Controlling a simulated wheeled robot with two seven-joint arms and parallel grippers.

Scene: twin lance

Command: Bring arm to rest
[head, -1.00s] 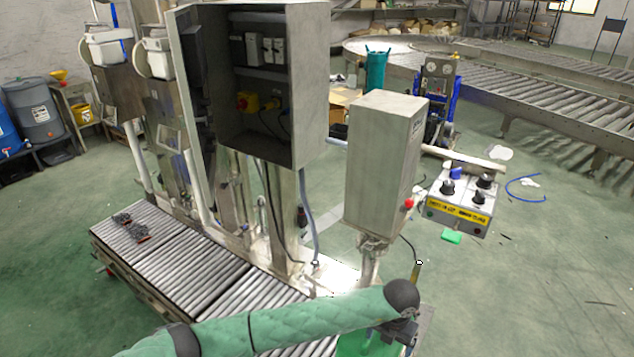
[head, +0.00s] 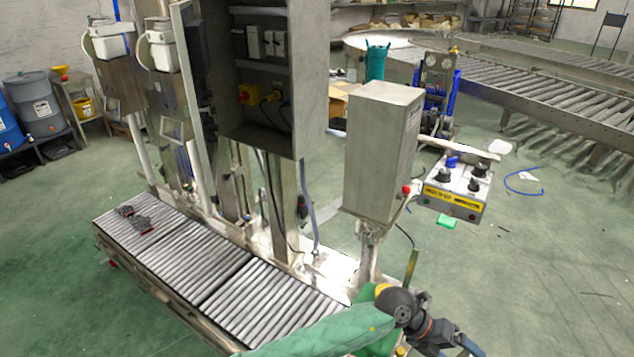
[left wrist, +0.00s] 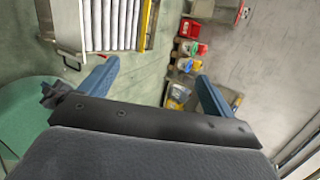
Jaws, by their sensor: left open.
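My left arm (head: 330,330), in a green quilted sleeve, comes in along the bottom of the head view and bends at a dark joint near the bottom right. Its gripper (head: 466,346) is partly cut off by the bottom edge. In the left wrist view my left gripper (left wrist: 157,85) has its two blue fingers spread wide apart. My right arm and gripper do not show.
A roller conveyor (head: 190,255) runs beside my arm, and its end also shows in the left wrist view (left wrist: 115,22). A steel box on a post (head: 380,150) and a knobbed control box (head: 455,192) stand beyond. Coloured containers (left wrist: 190,48) stand on the floor. Open floor lies right.

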